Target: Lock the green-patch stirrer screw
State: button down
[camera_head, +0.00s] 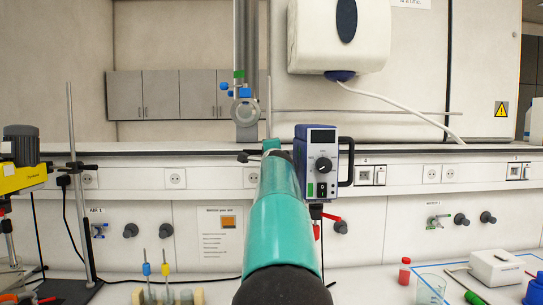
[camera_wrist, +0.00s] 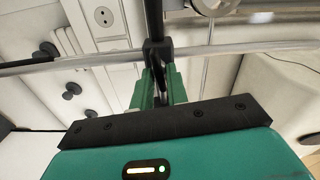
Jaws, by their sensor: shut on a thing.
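My gripper (camera_wrist: 163,88) is shut on a black upright part (camera_wrist: 153,28) in the wrist view. I cannot tell if this part is the stirrer screw. In the head view my teal arm reaches toward the wall and hides most of the grip. A green patch (camera_head: 239,74) sits on a grey upright column, above and a little left of the arm's end. Blue knobs (camera_head: 224,86) and a round metal fitting (camera_head: 245,110) are just below it. Whether any screw is locked does not show.
A control box (camera_head: 322,165) with a black handle stands right of my arm. A yellow device (camera_head: 22,177) and a thin stand (camera_head: 75,150) are at the left. Pipettes (camera_head: 166,270) stand in front. A red-capped bottle (camera_head: 405,271) and a white instrument (camera_head: 496,267) are at the right.

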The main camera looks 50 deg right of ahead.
jog(key=shift+w+m, duration=0.1)
jog(key=shift+m, duration=0.7)
jog(key=c, duration=1.4)
grip_release()
jog(key=shift+w, duration=0.1)
jog(key=v, duration=1.4)
jog(key=shift+d, duration=0.1)
